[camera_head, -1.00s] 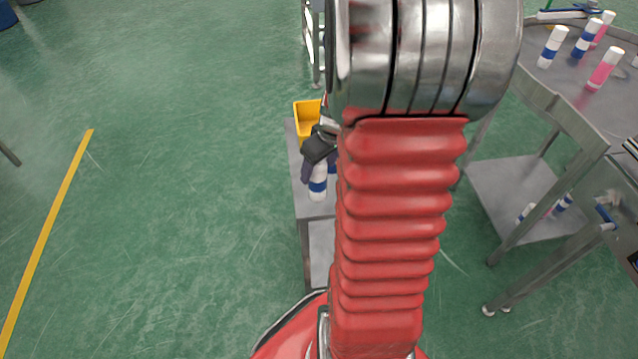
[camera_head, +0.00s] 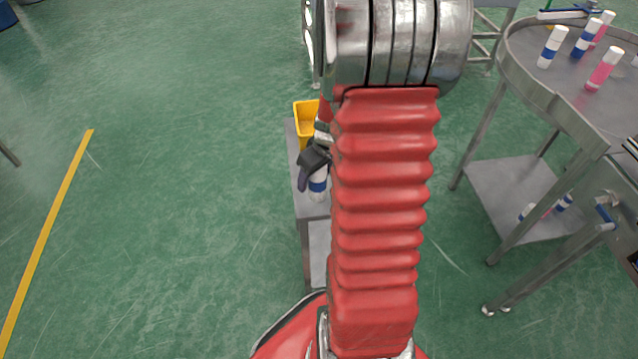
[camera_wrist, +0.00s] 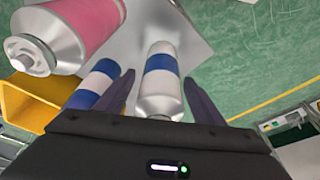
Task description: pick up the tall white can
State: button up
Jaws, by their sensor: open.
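A white can with a blue band (camera_wrist: 160,80) lies between the two dark fingers of my gripper (camera_wrist: 159,82) in the wrist view, with a visible gap on its right side. My gripper is open. In the head view the white can (camera_head: 318,187) stands on a small grey cart (camera_head: 310,212), just below my gripper (camera_head: 307,178), which partly covers it. A second blue-and-white can (camera_wrist: 92,82) is beside the left finger in the wrist view. I cannot tell which can is taller.
A pink can with a silver end (camera_wrist: 80,28) is close at the upper left in the wrist view. A yellow bin (camera_head: 305,112) sits at the cart's far end. A round-ended steel table (camera_head: 560,95) with several cans stands at the right. Green floor is open at left.

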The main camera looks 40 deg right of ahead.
jog(key=shift+c, duration=0.7)
jog(key=c, duration=1)
